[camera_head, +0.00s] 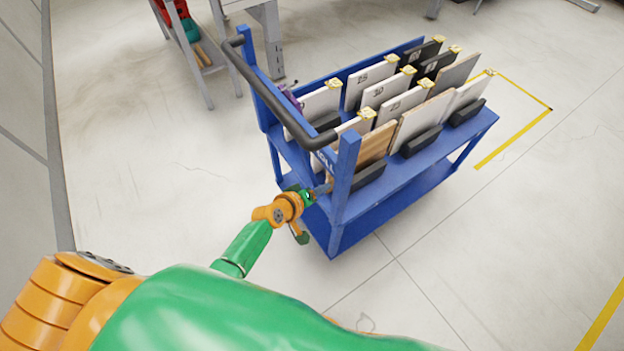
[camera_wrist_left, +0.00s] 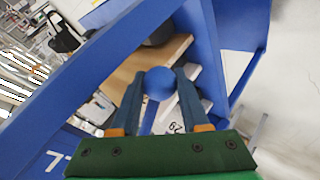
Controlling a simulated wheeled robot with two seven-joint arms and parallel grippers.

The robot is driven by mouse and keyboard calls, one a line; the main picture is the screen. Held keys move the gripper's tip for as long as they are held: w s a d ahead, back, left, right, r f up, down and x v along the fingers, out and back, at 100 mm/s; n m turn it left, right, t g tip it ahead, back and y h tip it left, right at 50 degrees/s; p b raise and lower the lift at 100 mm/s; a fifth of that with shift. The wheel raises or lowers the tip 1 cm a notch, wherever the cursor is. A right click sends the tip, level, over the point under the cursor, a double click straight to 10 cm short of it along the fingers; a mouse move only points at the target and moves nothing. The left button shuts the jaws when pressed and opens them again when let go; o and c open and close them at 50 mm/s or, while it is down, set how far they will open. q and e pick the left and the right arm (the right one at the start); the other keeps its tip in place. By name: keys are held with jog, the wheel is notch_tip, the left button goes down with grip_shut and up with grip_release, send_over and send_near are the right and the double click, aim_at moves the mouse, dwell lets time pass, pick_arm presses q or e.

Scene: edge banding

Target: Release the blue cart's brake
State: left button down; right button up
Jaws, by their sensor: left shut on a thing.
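The blue cart (camera_head: 384,214) stands in the middle of the head view, with a dark push handle (camera_head: 268,90) at its left end. My left gripper (camera_head: 319,190) is at the cart's near left corner post. In the left wrist view, its two fingers are shut on a round blue knob (camera_wrist_left: 160,83), one finger on each side. My right gripper is not in view.
The cart carries several upright panels (camera_head: 463,98) in dark holders. Yellow tape lines (camera_head: 512,140) mark the floor behind and right of the cart. A grey table frame (camera_head: 268,35) stands at the back left. The floor left of the cart is clear.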

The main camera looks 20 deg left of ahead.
pick_arm(q)
jog(key=shift+s+d+r+n+g+h+p, duration=0.3)
jog(key=shift+s+d+r+g+h+p, duration=0.15)
jog(key=shift+d+r+p, duration=0.1)
jog(key=shift+c, duration=1.9)
grip_release()
jog(key=p+v, duration=0.3)
jog(key=v, duration=0.4)
